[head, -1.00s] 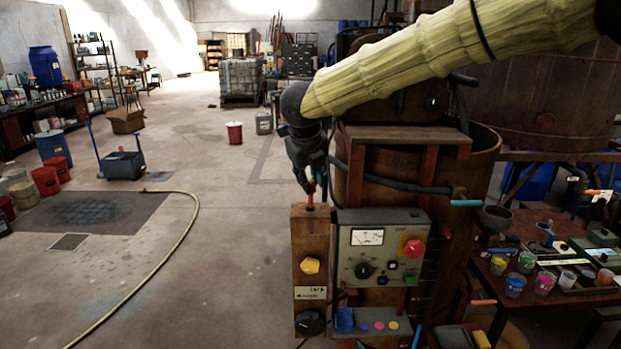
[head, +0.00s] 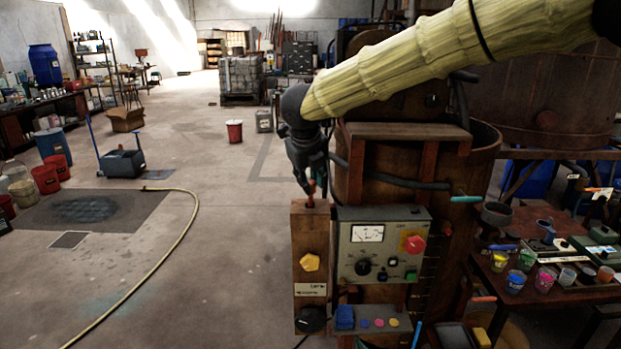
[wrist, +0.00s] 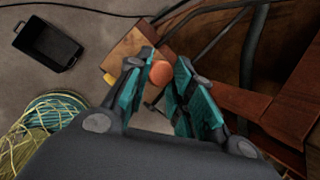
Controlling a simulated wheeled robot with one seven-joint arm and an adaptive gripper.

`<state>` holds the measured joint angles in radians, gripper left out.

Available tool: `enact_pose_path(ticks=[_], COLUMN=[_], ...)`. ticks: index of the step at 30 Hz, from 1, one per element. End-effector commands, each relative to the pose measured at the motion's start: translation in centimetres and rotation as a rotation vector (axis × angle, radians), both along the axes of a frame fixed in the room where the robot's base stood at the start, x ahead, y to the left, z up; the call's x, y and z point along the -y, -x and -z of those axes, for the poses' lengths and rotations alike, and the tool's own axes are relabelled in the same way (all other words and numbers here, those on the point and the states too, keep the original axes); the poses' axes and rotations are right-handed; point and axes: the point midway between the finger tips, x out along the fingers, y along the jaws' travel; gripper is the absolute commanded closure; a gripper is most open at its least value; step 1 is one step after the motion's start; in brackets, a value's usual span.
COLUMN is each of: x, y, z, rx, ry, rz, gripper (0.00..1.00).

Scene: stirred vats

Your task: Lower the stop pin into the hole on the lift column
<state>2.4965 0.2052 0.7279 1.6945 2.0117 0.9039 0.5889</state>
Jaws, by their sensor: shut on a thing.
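The stop pin (head: 311,200) is a small red-orange pin, upright at the top of the lift column. Its round orange head (wrist: 160,73) shows between the teal finger pads in the wrist view. The lift column (head: 311,240) is a brown wooden post with a yellow knob on its front; its top also shows in the wrist view (wrist: 128,52). My gripper (head: 312,180) points down over the column top and is shut on the pin. The hole is hidden, so I cannot tell how deep the pin's lower end sits.
A grey control box (head: 383,252) with a dial and red button stands right of the column. A wooden vat (head: 470,190) and its frame rise close behind. A yellow hose (head: 190,235) lies on the floor at left, where there is free room.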

Motion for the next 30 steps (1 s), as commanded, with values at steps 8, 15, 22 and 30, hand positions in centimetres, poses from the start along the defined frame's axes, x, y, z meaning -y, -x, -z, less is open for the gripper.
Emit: enact_pose_path(ticks=[8, 15, 22, 30], x=[0.0, 0.0, 0.0, 0.0], y=[0.0, 0.0, 0.0, 0.0], z=[0.5, 0.8, 1.2, 1.6], rx=[0.0, 0.0, 0.0, 0.0], ry=[0.0, 0.0, -0.001, -0.001], rz=[0.0, 0.001, 0.001, 0.001], gripper=[0.93, 0.93, 0.93, 0.93])
